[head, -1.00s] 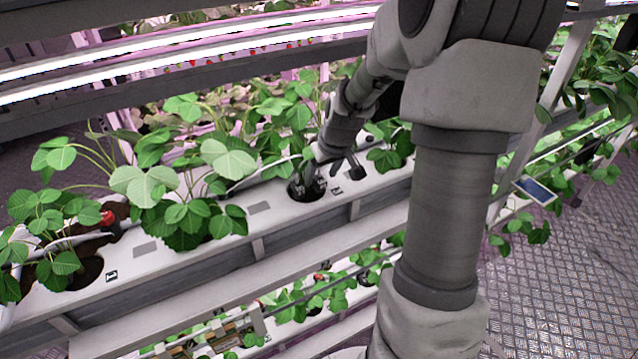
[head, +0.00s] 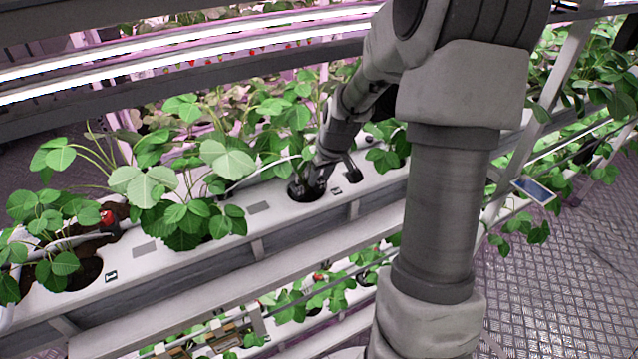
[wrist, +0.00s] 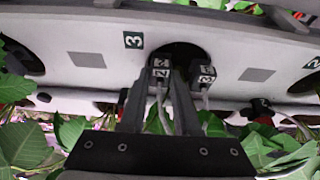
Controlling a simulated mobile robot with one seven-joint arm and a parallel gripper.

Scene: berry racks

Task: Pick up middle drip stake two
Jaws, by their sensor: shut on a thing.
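My gripper (wrist: 161,100) reaches down to a round planting hole (wrist: 190,56) in the white trough, and its fingers are close together. Between the fingertips is a small dark stake head with a white "2" tag, middle drip stake two (wrist: 161,70), with a thin pale tube below it. A second dark stake head with a white tag (wrist: 207,73) stands just right of the right finger, apart from the held one; its number is hard to read. In the head view my gripper (head: 310,186) is at the same hole; the stakes there are too small to tell apart.
The white trough (head: 150,275) runs across the head view. Leafy strawberry plants (head: 180,215) stand close on the left, and more grow behind. A red-topped piece (head: 107,217) is at far left. Light bars (head: 190,55) cross above. A "3" label (wrist: 133,40) is beside the hole.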

